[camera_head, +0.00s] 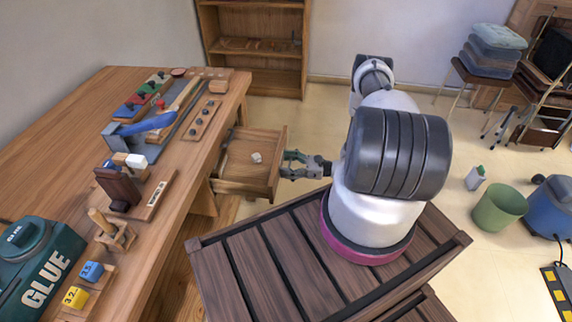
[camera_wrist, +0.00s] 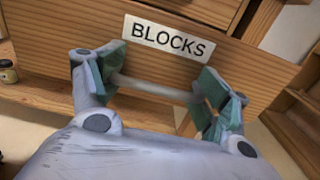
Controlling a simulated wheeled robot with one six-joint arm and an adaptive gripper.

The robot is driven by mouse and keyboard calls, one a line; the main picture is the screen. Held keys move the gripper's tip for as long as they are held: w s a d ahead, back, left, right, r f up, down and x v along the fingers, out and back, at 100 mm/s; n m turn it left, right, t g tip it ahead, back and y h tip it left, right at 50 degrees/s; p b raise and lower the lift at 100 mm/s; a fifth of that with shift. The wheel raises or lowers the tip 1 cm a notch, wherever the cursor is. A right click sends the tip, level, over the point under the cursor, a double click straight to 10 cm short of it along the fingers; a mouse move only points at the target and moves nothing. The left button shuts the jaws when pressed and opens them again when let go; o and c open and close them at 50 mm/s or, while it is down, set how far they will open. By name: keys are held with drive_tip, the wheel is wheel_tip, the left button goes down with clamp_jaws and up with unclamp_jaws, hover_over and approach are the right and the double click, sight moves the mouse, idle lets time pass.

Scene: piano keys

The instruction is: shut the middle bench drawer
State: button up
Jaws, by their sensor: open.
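The bench drawer (camera_head: 262,181) is pulled out from the right side of the wooden workbench (camera_head: 88,112). A small pale item (camera_head: 256,157) lies inside it. My gripper (camera_head: 292,164) is at the drawer's outer front, with its fingers pointing toward it. In the wrist view, my open gripper (camera_wrist: 160,80) faces a wooden front (camera_wrist: 255,73) with a "BLOCKS" label (camera_wrist: 168,37). A pale bar handle (camera_wrist: 152,89) runs crosswise between the two fingers. I cannot tell whether the fingers touch it. Whether other drawers sit above or below is hard to see.
Tools, blocks and a green GLUE container (camera_head: 38,262) stand on the bench top. A wooden shelf (camera_head: 254,50) is at the back. A green bin (camera_head: 499,207) and stools with cushions (camera_head: 492,52) are at the right. The floor between is mostly clear.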

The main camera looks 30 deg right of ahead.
drive_tip(key=shift+d, duration=0.15)
drive_tip(key=shift+c, duration=1.1)
drive_tip(key=shift+o, duration=1.3)
drive_tip(key=v, duration=0.7)
drive_tip(key=shift+d, duration=0.3)
drive_tip(key=x, duration=0.6)
drive_tip(key=shift+w+a+f, duration=0.1)
drive_tip(key=shift+a, duration=0.3)
clamp_jaws()
